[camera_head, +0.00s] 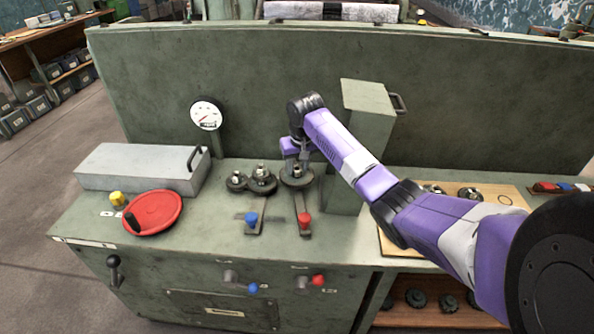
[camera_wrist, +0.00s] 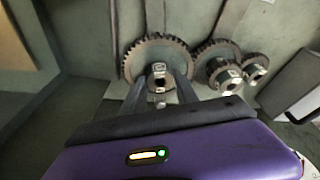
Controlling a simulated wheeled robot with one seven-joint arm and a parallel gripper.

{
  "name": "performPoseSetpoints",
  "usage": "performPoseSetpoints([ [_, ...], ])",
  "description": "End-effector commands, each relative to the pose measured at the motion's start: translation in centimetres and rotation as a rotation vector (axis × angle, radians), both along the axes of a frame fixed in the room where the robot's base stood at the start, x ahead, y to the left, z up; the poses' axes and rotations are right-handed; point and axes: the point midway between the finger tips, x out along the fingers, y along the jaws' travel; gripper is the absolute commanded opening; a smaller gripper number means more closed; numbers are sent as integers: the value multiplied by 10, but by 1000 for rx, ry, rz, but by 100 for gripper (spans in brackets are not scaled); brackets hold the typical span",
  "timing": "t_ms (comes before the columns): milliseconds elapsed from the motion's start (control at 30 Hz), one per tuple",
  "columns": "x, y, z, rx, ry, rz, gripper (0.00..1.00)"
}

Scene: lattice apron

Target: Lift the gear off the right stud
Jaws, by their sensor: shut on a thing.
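The gear on the right stud (camera_head: 298,181) is a dark toothed wheel on the apron's ledge, rightmost of the gear group. It shows large in the wrist view (camera_wrist: 142,52), with a bright metal stud end (camera_wrist: 158,69) at its middle. My gripper (camera_head: 296,164) is right above this gear in the head view. In the wrist view its two fingers (camera_wrist: 160,88) reach to the gear's centre and are shut on it around the hub. The fingers hide part of the hub. I cannot tell whether the gear is raised on the stud.
Two more gears (camera_head: 262,183) sit just left. Levers with a blue knob (camera_head: 251,218) and a red knob (camera_head: 304,219) lie in front. A tall green box (camera_head: 366,130) stands close on the right. A red handwheel (camera_head: 154,212) and grey box (camera_head: 135,168) are left.

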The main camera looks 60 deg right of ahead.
Motion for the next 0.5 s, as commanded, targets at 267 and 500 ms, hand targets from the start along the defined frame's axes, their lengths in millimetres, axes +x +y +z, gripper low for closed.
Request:
performPoseSetpoints([
  [267,2,-2,34,-7,-8,1,0],
  [500,2,-1,92,-7,-8,2,0],
])
